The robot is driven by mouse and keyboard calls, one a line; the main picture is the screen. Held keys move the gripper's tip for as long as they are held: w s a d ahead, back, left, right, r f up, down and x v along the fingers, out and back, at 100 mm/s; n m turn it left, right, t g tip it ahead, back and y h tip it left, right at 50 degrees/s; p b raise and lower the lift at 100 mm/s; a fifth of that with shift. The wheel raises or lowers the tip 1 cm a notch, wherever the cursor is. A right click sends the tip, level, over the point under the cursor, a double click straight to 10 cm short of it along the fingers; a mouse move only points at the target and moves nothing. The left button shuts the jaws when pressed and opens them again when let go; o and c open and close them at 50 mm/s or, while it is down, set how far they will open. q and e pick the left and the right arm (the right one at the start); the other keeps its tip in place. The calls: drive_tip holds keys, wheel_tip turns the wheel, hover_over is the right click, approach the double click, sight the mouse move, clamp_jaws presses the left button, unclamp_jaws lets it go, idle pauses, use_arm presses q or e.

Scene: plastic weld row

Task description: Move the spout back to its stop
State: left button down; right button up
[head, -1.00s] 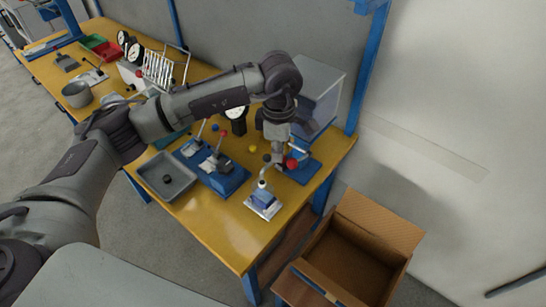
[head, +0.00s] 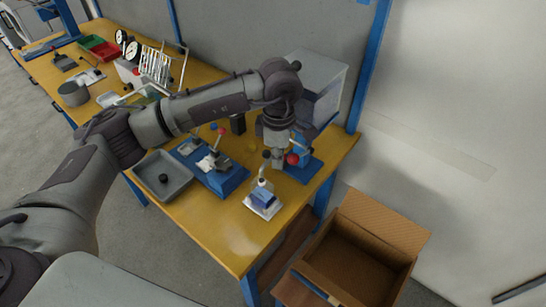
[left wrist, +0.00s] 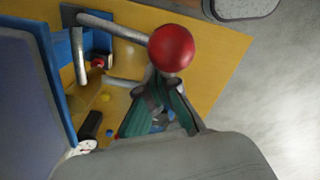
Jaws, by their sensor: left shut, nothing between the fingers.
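At the right end of the bench, a blue-based machine (head: 305,171) carries a clear box. The longer tube looks like the spout's arm, but I cannot be sure. My left gripper (head: 278,162) is shut and empty; its green fingers (left wrist: 158,90) are close to the ball. Contact cannot be told. The stop cannot be made out.
A small blue-and-white fixture (head: 263,200) with a dark-knobbed lever stands in front. A blue lever fixture (head: 226,182) and a grey tray (head: 178,188) are to the left. An open cardboard box (head: 331,265) is below the bench's right end. The bench's front corner is clear.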

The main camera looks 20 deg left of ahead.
sight(265, 151)
use_arm(q)
drive_tip(key=shift+a, duration=0.1)
drive_tip(key=shift+w+a+r+b, duration=0.1)
drive_tip(key=shift+w+a+b, duration=0.25)
drive_tip(key=shift+a, duration=0.35)
drive_tip(key=shift+a+b, duration=0.3)
drive_tip(key=shift+a, duration=0.2)
drive_tip(key=shift+w+a+b, duration=0.2)
drive_tip(key=shift+a+b, duration=0.15)
drive_tip(key=shift+a, duration=0.2)
idle(0.3)
